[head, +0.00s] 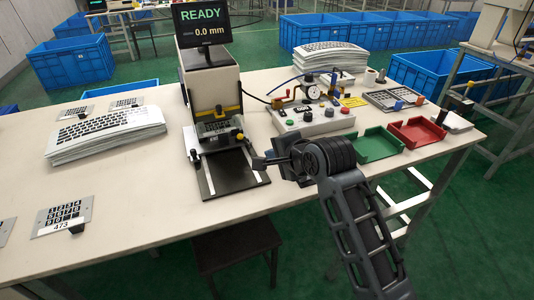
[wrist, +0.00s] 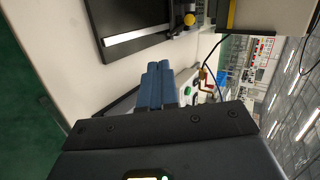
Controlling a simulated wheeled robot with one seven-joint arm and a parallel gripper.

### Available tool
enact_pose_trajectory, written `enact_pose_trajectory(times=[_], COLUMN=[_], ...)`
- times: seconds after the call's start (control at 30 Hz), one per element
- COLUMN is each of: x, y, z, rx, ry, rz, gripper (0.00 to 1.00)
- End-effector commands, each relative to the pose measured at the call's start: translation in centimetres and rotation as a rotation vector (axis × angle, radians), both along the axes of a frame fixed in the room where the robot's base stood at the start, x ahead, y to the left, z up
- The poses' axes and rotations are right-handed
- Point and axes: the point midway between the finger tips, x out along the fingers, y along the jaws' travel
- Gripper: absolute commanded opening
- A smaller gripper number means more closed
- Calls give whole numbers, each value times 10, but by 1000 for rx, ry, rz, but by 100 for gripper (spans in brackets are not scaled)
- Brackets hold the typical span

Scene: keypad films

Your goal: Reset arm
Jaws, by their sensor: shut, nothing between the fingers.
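My gripper (head: 262,162) is in the middle of the head view, at the front right of the press-like machine's black base plate (head: 226,172). Its fingers point left, towards the plate, and appear to be above the table. In the wrist view the blue-grey fingers of my gripper (wrist: 157,85) lie together, with nothing between them. The machine (head: 213,95) stands upright behind the plate, with a screen (head: 202,24) on top reading "READY" and "0.0 mm". I cannot tell how far the fingers are from the plate.
The table (head: 140,210) holds a stack of keypad films (head: 105,135) at left and a keypad piece labelled 473 (head: 63,215) at front left. A control box (head: 312,120), a green tray (head: 378,144) and a red tray (head: 417,133) are at right. A stool (head: 237,243) stands below.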

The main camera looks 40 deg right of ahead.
Motion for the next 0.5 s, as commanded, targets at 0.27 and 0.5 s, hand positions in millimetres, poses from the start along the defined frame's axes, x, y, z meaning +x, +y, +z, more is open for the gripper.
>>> enact_pose_trajectory(times=[0.27,0.5], x=[-10,-18], y=[1,6], z=[7,-1], rx=[0,-25], ry=[-1,2], rz=[0,17], gripper=[0,0])
